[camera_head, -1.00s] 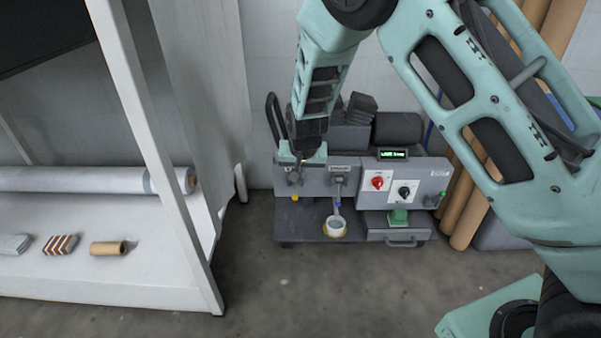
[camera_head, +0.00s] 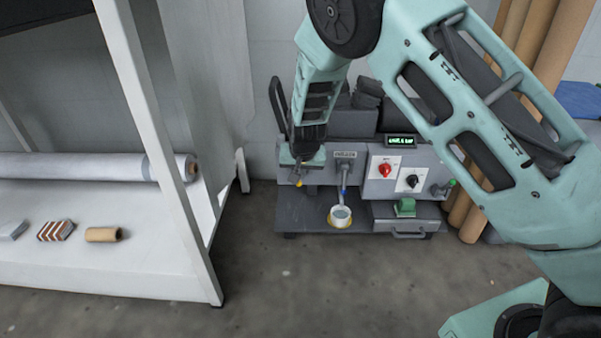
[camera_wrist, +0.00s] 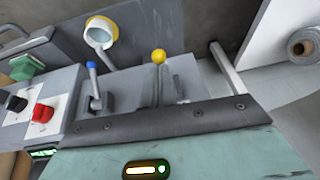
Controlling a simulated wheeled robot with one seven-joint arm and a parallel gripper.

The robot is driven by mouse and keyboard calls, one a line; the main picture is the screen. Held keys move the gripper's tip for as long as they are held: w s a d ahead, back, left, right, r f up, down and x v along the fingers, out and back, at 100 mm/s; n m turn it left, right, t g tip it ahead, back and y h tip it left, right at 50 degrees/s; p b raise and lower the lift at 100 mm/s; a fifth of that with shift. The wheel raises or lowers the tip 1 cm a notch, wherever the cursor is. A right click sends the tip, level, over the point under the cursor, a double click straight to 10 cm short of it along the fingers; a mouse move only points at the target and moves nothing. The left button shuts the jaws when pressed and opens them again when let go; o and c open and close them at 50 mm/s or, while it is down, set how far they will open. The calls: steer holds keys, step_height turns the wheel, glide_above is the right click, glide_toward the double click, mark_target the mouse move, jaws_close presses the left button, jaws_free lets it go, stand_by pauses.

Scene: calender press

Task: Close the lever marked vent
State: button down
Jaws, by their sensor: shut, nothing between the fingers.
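The machine's grey front panel (camera_head: 365,180) carries several levers. The left lever's yellow knob (camera_head: 299,183) hangs low, just below my gripper (camera_head: 300,164). The gripper hides its mount and any label, so I cannot read which lever is marked vent. The yellow knob (camera_wrist: 158,57) also shows in the wrist view, beyond the gripper's edge. The lever with a blue knob (camera_head: 345,189) hangs down to the right, under a label too small to read. My gripper is shut and empty, at the left end of the panel; contact with the lever cannot be told.
A red rotary knob (camera_head: 386,170), a black rotary knob (camera_head: 412,181) and a green-tipped lever (camera_head: 451,183) are farther right. A white rack (camera_head: 165,170) is at left. The floor before the machine is clear.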

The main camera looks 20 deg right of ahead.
mark_target(300, 184)
steer(key=shift+s+a+f, duration=0.1)
steer(key=shift+s+f, duration=0.1)
steer(key=shift+f, duration=0.3)
stand_by(0.3)
steer(key=shift+s+f+p, duration=0.1)
steer(key=shift+f+p, duration=0.05)
steer(key=shift+p, duration=0.15)
steer(key=t, duration=0.1)
steer(key=f+t+h, duration=0.1)
steer(key=shift+s+a+f+t, duration=0.1)
steer(key=shift+s+f+t, duration=0.15)
steer(key=shift+t, duration=0.15)
steer(key=f+t, duration=0.1)
steer(key=t, duration=0.1)
steer(key=f+t+h+b, duration=0.1)
steer(key=t, duration=0.1)
steer(key=f+t, duration=0.1)
steer(key=t, duration=0.1)
steer(key=shift+w+f+h, duration=0.15)
steer(key=shift+w+h, duration=0.25)
